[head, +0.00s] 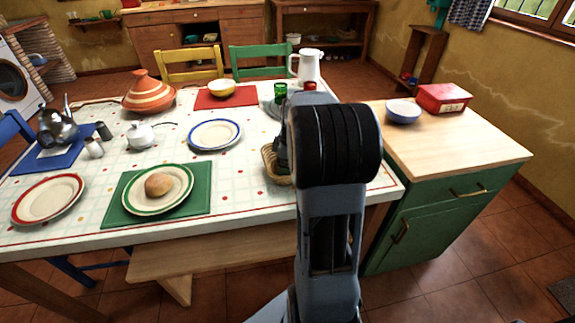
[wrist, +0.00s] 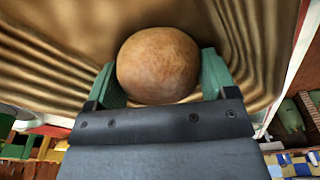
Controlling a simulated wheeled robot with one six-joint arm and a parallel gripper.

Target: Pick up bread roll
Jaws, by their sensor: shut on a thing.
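In the wrist view, a round brown bread roll (wrist: 158,52) sits between the two green fingers of my gripper (wrist: 161,78), which is shut on it. Behind the roll is the ridged tan inside of a basket (wrist: 40,60). I cannot tell whether the roll touches the basket. In the head view, the wicker basket (head: 270,165) stands near the right end of the table, partly hidden by my arm. My gripper is mostly hidden there too. Another bread roll (head: 158,184) lies on a green-rimmed plate (head: 178,199) on the left.
The patterned white table (head: 245,205) also bears a blue-rimmed plate (head: 215,134), a red-rimmed plate (head: 47,199), a striped tagine (head: 148,95) and a white jug (head: 308,66). A wood-topped green cabinet (head: 455,145) at right holds a blue bowl (head: 403,111) and a red box (head: 443,98).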

